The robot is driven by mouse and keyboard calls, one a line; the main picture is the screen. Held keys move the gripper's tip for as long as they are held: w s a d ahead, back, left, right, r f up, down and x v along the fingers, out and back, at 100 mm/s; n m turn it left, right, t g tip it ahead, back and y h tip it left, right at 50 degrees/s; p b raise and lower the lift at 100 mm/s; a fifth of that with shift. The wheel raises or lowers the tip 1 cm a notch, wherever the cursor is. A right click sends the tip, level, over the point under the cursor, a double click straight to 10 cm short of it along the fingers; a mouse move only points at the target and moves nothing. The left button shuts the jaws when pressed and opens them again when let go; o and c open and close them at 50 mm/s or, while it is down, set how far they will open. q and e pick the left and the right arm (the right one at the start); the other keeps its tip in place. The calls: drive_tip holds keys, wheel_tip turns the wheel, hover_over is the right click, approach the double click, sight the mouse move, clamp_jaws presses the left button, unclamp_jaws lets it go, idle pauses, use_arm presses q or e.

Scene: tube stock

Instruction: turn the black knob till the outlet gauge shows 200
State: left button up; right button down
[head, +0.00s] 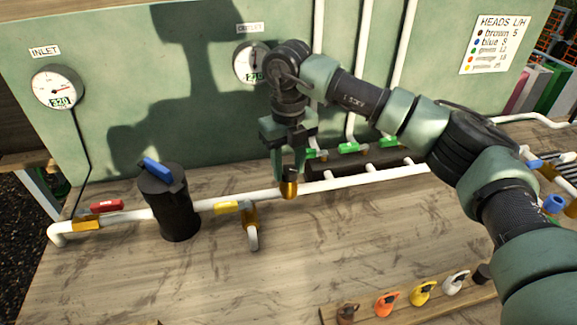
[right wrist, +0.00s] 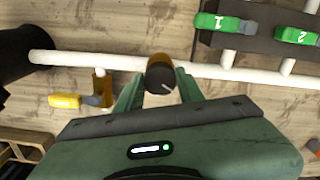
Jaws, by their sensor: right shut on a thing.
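The black knob (right wrist: 160,76) with a white pointer mark sits on a brass regulator body on the white pipe. In the head view the brass body (head: 289,189) shows below the fingers, while the knob is mostly hidden. My right gripper (right wrist: 158,85) is shut on the knob from above, a finger on each side; it also shows in the head view (head: 289,168). The outlet gauge (head: 247,64) is on the green panel behind, partly covered by my right arm. Its green readout starts with 2 and looks like 210, but the middle digit is unclear. My left gripper is out of view.
The inlet gauge (head: 57,88) reads about 320. A black canister (head: 173,213) with a blue lever, a red-handled valve (head: 106,206) and a yellow-handled valve (head: 228,207) stand left of the knob. Green numbered valves (right wrist: 222,23) lie behind right. Coloured tags line the front right.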

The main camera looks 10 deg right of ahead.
sight(289, 169)
drive_tip(key=shift+r, duration=0.1)
drive_tip(key=c, duration=0.9)
unclamp_jaws()
wheel_tip(289, 169, up, 8)
drive_tip(key=shift+f+b, duration=0.15)
drive_tip(key=shift+b, duration=0.4)
